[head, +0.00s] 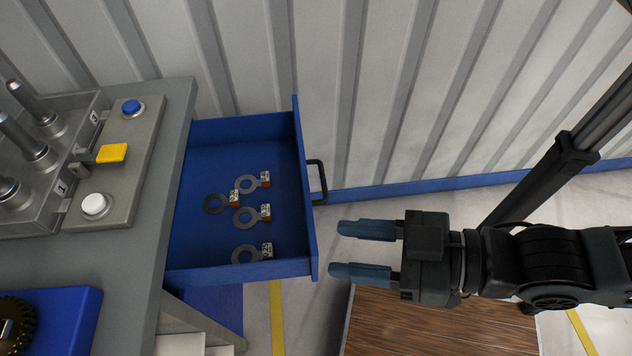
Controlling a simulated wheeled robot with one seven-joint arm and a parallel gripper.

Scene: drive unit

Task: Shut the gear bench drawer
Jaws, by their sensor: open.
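The gear bench drawer (306,190) is blue and stands pulled out from under the grey bench top (176,150), toward the right. A dark handle (322,182) sits on its front panel. Several grey washers with small tags (250,216) lie inside. My gripper (340,249) is open and empty, its two blue-grey fingers pointing left. It is to the right of the drawer front, near its lower corner in the picture, and appears apart from it.
The bench carries a fixture with metal pins (36,150), a blue button (131,107), a white button (95,206) and a yellow lever (111,153). A blue tray (78,310) holds a dark gear. A corrugated wall (400,120) stands behind. A wooden surface (420,325) lies below my gripper.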

